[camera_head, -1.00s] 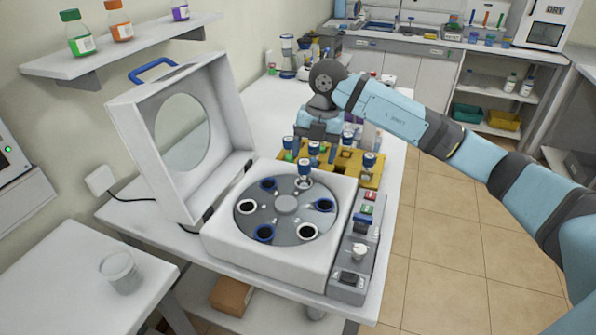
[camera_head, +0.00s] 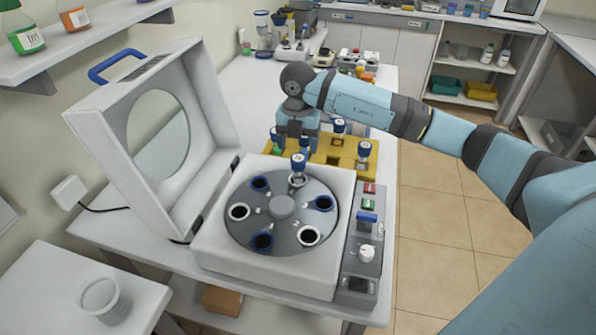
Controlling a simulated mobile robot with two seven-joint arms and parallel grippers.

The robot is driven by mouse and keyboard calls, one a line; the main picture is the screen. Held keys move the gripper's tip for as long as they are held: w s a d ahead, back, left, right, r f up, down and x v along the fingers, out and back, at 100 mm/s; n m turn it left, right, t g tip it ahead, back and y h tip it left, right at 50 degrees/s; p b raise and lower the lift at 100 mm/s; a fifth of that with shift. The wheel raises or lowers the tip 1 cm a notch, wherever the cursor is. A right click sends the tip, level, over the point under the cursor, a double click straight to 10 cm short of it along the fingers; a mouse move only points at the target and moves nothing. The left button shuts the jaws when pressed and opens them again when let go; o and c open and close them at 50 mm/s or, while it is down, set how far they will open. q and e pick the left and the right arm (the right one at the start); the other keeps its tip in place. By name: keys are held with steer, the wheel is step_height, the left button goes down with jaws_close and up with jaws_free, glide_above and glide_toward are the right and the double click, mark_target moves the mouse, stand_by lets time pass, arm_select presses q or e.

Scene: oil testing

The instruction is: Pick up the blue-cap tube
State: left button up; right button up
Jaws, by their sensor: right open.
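Several blue-cap tubes are in view. One (camera_head: 364,149) stands upright at the right front of the yellow rack (camera_head: 335,158), and another (camera_head: 339,127) stands farther back. One more (camera_head: 274,135) is at the rack's left end. A blue-cap tube (camera_head: 299,163) also stands in a slot of the centrifuge rotor (camera_head: 282,228). My right gripper (camera_head: 294,147) points down over the left part of the rack, open, close to tube caps there. Its fingers and the tubes behind them partly hide each other, so contact cannot be told. My left gripper is not in view.
The centrifuge's raised lid (camera_head: 150,150) stands left of the rack. Its control panel (camera_head: 365,250) is at the right. Bottles and instruments (camera_head: 290,42) crowd the bench behind. A beaker (camera_head: 103,299) sits on the near left table. Floor (camera_head: 440,220) is clear at the right.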

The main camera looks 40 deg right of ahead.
mark_target(298, 158)
step_height(298, 158, down, 4)
steer(key=shift+s+f+p, duration=0.15)
steer(key=shift+p, duration=0.4)
steer(key=shift+f, duration=0.5)
steer(key=c, duration=1)
